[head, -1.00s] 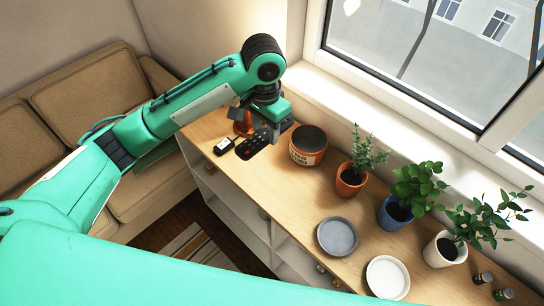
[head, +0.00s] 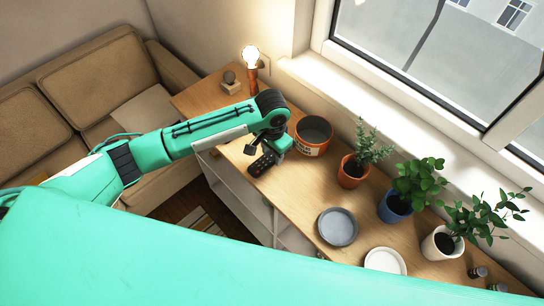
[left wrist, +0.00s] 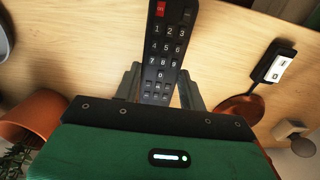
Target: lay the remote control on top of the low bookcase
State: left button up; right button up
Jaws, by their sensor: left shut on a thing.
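The remote control (head: 262,165) is dark with a red button and pale number keys. My left gripper (head: 262,152) is shut on it, with one finger on each side, as the left wrist view shows at the remote's lower end (left wrist: 165,50). The remote is over the wooden top of the low bookcase (head: 300,192), near its front edge. I cannot tell whether it touches the top or hangs slightly above it. My right gripper is not in view.
An orange tin (head: 313,135) stands close behind the remote. Potted plants (head: 397,205), a grey plate (head: 337,227) and a white plate (head: 385,262) are to the right. A lit lamp (head: 251,65) stands at the far end.

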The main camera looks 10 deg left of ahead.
aim_at(272, 155)
pick_arm(q)
notch_tip(272, 155, down, 3)
jog(key=shift+r, duration=0.15)
jog(key=shift+f, duration=0.45)
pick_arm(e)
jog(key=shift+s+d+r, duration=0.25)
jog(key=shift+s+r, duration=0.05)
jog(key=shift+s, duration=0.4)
pick_arm(q)
jog(key=o, duration=1)
jog(key=shift+f, duration=0.1)
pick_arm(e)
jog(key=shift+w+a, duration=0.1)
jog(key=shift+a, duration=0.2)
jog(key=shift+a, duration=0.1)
pick_arm(q)
jog(key=shift+r, duration=0.55)
notch_tip(272, 155, up, 11)
jog(key=b, duration=0.2)
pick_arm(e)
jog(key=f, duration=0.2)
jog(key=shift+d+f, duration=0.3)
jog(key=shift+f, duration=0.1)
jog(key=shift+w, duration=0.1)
